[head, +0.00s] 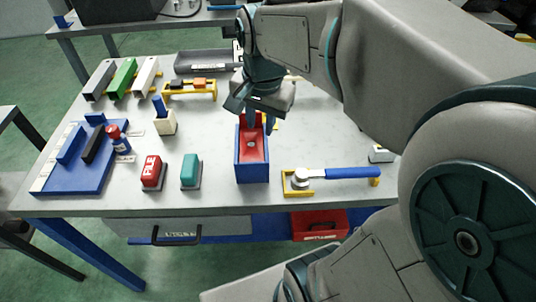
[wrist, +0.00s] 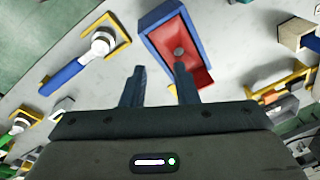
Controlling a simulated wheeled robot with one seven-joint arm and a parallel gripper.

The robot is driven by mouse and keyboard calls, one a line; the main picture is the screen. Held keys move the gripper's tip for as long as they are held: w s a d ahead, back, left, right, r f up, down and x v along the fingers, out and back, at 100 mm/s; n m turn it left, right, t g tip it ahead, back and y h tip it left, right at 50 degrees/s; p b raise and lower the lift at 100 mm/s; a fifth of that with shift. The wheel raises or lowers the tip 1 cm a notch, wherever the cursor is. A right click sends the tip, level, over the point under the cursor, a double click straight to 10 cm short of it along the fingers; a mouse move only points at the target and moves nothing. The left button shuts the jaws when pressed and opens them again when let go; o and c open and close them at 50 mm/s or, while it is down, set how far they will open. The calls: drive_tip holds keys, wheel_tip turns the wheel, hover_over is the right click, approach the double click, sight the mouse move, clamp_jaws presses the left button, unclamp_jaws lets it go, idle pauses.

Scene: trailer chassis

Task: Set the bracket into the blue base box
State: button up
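The blue base box (head: 252,172) stands near the front middle of the table. A red piece with a grey round spot, apparently the bracket (head: 252,146), lies inside its walls. In the wrist view the blue box (wrist: 150,48) is at top centre, and the red bracket (wrist: 172,40) fills its inside and reaches its near end. I cannot tell if it is fully seated. My gripper (head: 262,118) is above the box's far end. In the wrist view its fingers (wrist: 160,70) are apart with nothing between them; one fingertip overlaps the red piece. Contact cannot be told.
A blue-handled tool (head: 340,173) rests on a yellow stand to the right. Teal (head: 191,170) and red (head: 153,172) blocks stand to the left. A blue tray (head: 70,180) is further left. A yellow rack (head: 190,90) and grey tray (head: 200,62) are behind.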

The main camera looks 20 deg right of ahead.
drive_tip(key=s+f+n+t, duration=0.1)
drive_tip(key=s+f+n, duration=0.4)
drive_tip(key=s+n, duration=0.2)
drive_tip(key=shift+s+a+n, duration=0.35)
drive_tip(key=shift+s+n, duration=0.05)
drive_tip(key=shift+n, duration=0.5)
drive_tip(key=shift+d+f, duration=0.1)
